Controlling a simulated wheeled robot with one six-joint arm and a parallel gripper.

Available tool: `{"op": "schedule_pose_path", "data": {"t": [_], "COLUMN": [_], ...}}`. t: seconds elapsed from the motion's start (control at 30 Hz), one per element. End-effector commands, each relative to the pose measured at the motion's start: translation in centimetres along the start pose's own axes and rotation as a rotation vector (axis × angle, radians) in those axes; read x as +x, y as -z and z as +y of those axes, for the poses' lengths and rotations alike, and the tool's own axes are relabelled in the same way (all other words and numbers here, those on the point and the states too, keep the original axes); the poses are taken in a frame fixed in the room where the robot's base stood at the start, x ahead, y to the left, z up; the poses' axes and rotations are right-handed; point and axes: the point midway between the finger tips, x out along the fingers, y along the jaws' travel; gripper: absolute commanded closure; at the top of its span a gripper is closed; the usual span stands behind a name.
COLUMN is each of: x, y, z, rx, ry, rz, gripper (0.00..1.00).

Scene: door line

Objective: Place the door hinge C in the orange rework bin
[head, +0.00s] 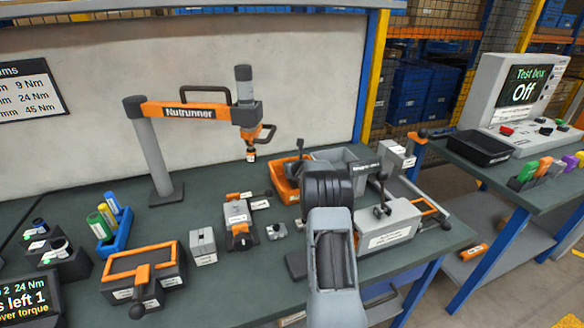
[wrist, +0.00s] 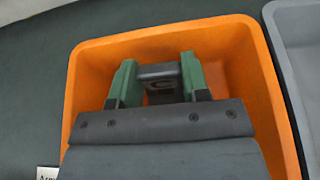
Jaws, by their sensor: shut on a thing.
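In the wrist view, the green fingers of my gripper (wrist: 158,78) are shut on a dark grey piece marked C, the door hinge C (wrist: 157,70). The orange rework bin (wrist: 90,62) lies around and below the gripper in that view, and the hinge shows within its rim. Whether the hinge touches the bin floor I cannot tell. The part of the bin that shows looks empty. In the head view, the orange bin (head: 284,186) stands on the bench behind my arm, which hides part of it. The hinge cannot be made out there.
A grey bin (wrist: 300,50) stands right beside the orange one. The nutrunner (head: 195,111) on its post stands left of the bins. A grey fixture (head: 389,227) is at right, and several small blocks and trays occupy the bench's left and middle.

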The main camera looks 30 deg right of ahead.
Motion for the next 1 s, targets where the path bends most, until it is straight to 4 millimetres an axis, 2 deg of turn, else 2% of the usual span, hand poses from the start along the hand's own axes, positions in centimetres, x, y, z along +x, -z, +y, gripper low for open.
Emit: {"op": "schedule_pose_path", "data": {"t": [0.1, 0.13, 0.37, 0.73, 0.87, 1.0], "x": [0.1, 0.1, 0.1, -0.2, -1.9, -4.5], "y": [0.2, 0.3, 0.2, -0.1, 0.0, 0.0], "z": [0.0, 0.0, 0.0, 0.0, -0.1, -0.1], "rx": [0.0, 0.0, 0.0, 0.0, 0.001, 0.001], "ry": [0.0, 0.0, 0.0, 0.0, 0.001, 0.002], "rz": [-0.003, 0.0, 0.0, 0.0, -0.001, -0.002], "gripper": [1.0, 0.56, 0.34, 0.32, 0.32, 0.32]}}
